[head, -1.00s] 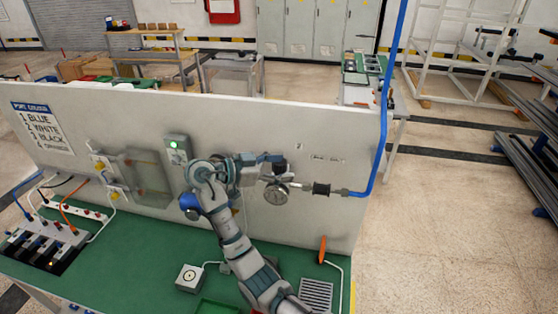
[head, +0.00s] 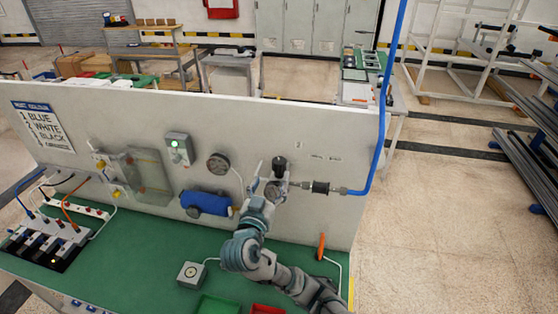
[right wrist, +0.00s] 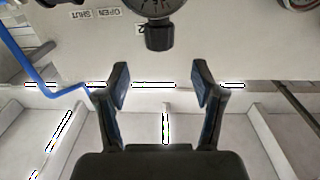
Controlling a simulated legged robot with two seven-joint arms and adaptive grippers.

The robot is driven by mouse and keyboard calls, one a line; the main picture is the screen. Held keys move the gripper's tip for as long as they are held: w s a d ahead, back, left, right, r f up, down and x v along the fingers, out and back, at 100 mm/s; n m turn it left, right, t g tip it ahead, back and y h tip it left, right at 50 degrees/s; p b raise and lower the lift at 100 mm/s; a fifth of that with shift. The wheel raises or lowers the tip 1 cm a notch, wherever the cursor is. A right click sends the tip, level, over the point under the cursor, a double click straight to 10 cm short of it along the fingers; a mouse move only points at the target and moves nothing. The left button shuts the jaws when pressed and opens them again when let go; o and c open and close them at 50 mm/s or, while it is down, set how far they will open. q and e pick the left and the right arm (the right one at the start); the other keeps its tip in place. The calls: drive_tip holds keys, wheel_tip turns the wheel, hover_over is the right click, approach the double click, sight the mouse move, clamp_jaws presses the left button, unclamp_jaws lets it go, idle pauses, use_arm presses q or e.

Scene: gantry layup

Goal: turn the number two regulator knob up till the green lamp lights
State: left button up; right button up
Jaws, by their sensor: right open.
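My right gripper (head: 266,178) is close in front, partly overlapping the gauge. In the right wrist view the knob (right wrist: 158,36) hangs below the gauge (right wrist: 155,6), beside a "2" label (right wrist: 140,27). The open right gripper (right wrist: 160,88) has its fingertips apart from the knob, with nothing between them. The green lamp (head: 175,143) on a grey box shows bright green. My left gripper is not in view.
A blue cylinder (head: 206,203) and another round dial (head: 217,163) are on the panel to the left. A blue pipe (head: 383,120) rises at the right. A small box (head: 191,274), green tray (head: 220,306) and orange handle (head: 321,246) are on the green bench.

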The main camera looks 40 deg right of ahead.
sight(278, 168)
drive_tip(key=p+x, duration=0.2)
drive_tip(key=x, duration=0.8)
drive_tip(key=c, duration=1.2)
